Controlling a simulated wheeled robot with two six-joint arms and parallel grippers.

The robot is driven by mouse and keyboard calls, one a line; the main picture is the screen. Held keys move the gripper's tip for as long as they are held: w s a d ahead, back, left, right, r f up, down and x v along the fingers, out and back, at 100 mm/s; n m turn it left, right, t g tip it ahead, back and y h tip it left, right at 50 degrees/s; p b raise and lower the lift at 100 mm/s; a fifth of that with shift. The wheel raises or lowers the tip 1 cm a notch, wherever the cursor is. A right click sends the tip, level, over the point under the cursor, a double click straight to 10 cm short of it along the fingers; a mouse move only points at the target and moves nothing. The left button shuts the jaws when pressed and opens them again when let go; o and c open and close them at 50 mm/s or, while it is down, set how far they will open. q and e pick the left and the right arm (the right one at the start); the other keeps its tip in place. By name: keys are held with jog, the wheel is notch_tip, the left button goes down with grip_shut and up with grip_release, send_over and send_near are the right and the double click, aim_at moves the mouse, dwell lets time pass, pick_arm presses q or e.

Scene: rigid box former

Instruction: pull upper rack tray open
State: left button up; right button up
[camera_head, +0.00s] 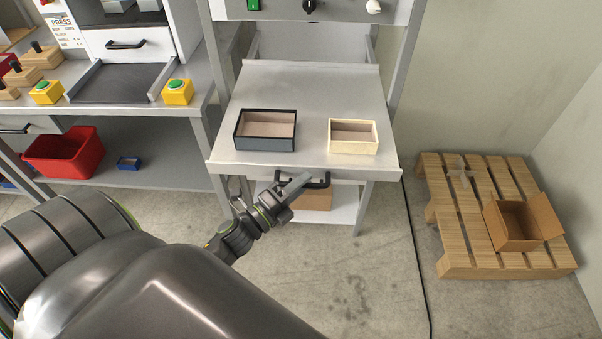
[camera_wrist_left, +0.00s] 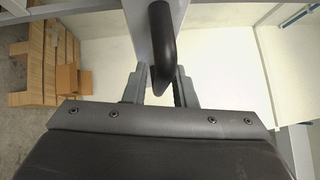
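The upper rack tray (camera_head: 300,83) is a grey metal sheet in a grey frame. A black bar handle (camera_head: 319,181) hangs under its front edge. My left gripper (camera_head: 294,186) is at the left part of this handle, below the tray edge. In the left wrist view the black handle (camera_wrist_left: 164,45) comes down between the two fingertips of my left gripper (camera_wrist_left: 160,85). The fingers stand apart, with a slim gap seen on the left side of the handle. My right gripper is not in view.
A dark-rimmed box (camera_head: 265,145) and a cream box (camera_head: 353,149) stand on the tray near its front. A lower shelf (camera_head: 342,205) holds a brown box. A press bench (camera_head: 140,105) stands left. A pallet (camera_head: 455,230) with an open carton (camera_head: 520,222) lies right.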

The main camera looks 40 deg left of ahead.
pick_arm(q)
jog(key=shift+o, duration=0.7)
jog(key=shift+s+a, duration=0.1)
jog(key=shift+s, duration=0.1)
jog(key=b+v, duration=0.4)
jog(key=v, duration=1.3)
